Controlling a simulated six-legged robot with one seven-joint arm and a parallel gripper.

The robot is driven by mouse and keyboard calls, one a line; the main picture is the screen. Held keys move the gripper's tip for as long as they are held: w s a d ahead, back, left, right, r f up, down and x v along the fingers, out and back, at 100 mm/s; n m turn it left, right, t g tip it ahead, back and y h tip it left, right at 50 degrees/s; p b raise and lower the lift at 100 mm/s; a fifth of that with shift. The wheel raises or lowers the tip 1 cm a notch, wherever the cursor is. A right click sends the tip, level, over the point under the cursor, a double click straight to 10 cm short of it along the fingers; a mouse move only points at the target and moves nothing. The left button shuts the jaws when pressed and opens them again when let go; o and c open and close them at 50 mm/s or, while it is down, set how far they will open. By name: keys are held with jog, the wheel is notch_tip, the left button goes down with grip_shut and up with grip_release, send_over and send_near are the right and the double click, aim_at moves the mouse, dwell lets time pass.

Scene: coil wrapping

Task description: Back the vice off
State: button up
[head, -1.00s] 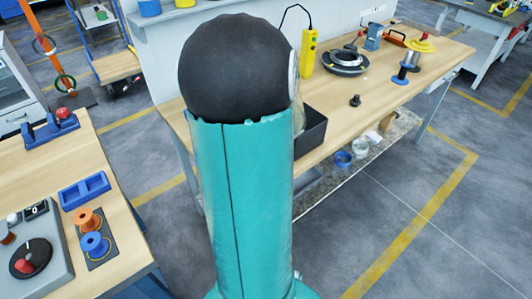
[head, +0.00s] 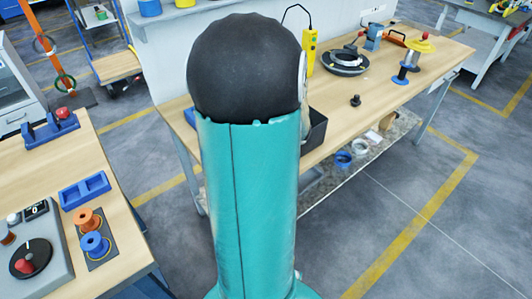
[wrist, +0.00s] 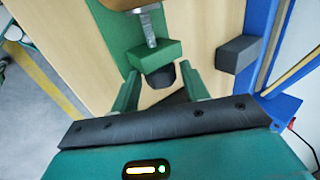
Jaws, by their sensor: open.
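In the wrist view, what looks like the vice shows ahead: a green block (wrist: 155,55) with a steel screw (wrist: 149,28) running up from it and a dark knob (wrist: 159,77) below it. My gripper (wrist: 162,84) is open, its two green fingers on either side of the dark knob. I cannot tell whether they touch it. In the head view, my teal arm fills the middle and hides my gripper. A small blue-green vice-like device (head: 373,37) stands at the far end of the back bench.
A blue frame (wrist: 262,60) and a dark grey block (wrist: 238,54) lie right of my gripper in the wrist view. A left table (head: 130,228) holds spools.

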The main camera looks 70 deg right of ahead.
jog(key=shift+w+d+r+g+y, duration=0.15)
jog(key=shift+g+y, duration=0.1)
jog(key=shift+g, duration=0.35)
jog(key=shift+w+d+g+y, duration=0.15)
jog(key=shift+g+y, duration=0.1)
jog(key=shift+g, duration=0.35)
jog(key=shift+a+g, duration=0.1)
jog(key=shift+g, duration=0.2)
jog(key=shift+w+g+y, duration=0.35)
jog(key=shift+g+y, duration=0.25)
jog(key=shift+g, duration=0.4)
jog(key=shift+d+g, duration=0.2)
jog(key=shift+g, duration=0.2)
jog(key=shift+g+y, duration=0.3)
jog(key=shift+y, duration=0.1)
